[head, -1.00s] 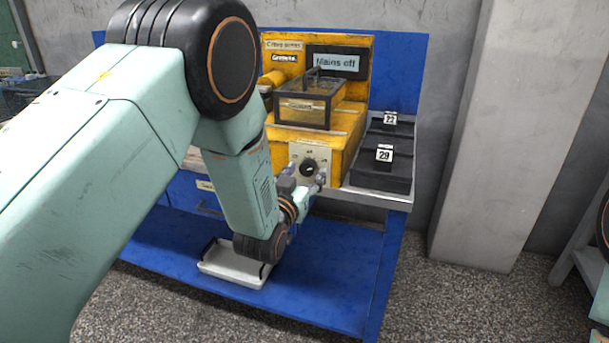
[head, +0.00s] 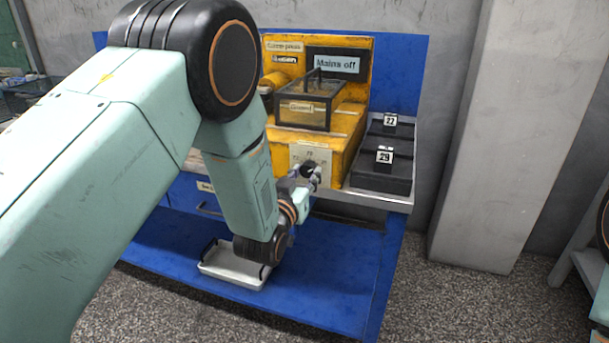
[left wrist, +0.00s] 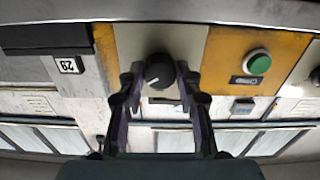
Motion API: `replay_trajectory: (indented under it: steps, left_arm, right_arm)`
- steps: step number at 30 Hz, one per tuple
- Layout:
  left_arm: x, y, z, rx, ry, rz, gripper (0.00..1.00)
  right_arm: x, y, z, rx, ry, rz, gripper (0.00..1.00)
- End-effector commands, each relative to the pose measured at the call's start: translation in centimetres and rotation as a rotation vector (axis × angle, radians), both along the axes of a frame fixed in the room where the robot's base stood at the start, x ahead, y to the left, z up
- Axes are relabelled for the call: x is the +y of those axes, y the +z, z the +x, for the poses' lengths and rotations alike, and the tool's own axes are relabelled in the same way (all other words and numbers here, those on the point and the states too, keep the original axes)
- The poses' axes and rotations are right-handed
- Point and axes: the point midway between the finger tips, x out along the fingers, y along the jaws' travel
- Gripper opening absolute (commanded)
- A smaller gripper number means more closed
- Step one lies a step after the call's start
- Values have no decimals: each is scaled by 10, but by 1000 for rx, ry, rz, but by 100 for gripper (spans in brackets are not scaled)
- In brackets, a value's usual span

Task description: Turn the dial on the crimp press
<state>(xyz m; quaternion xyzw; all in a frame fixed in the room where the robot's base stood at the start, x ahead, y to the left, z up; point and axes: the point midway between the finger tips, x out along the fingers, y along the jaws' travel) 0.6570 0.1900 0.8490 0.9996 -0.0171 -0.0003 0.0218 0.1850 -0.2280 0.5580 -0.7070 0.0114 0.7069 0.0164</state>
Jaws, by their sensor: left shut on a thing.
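The yellow crimp press (head: 345,150) stands on the blue workbench. Its black dial (left wrist: 159,71) sits on a pale plate (head: 318,153) on the press's front face. In the left wrist view the dial lies between the two fingers of my left gripper (left wrist: 158,80), with a white mark on its face. In the head view my left gripper (head: 308,173) reaches the dial from the front and partly covers it. It is shut on the dial. My right gripper is not in view.
A clear-sided guard (head: 308,108) and a "Mains off" sign (head: 337,65) are on the press. Black bins (head: 382,172) with number tags stand to its right. A green button (left wrist: 258,62) is beside the dial plate. A white tray (head: 234,267) lies on the lower shelf.

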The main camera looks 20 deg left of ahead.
Motion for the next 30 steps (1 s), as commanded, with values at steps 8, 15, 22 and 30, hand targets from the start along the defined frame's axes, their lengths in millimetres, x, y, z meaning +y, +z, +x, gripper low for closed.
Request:
replay_trajectory:
  steps: [8,15,22,30]
  left_arm:
    - [0,2,0,7,1,-182,3]
    - [-1,2,0,16,1,-408,3]
    - [-1,2,0,22,1,-621,3]
    - [-1,1,0,29,1,-827,3]
  right_arm:
    - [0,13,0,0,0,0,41]
    - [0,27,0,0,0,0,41]
    - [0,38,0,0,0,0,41]
    - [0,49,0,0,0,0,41]
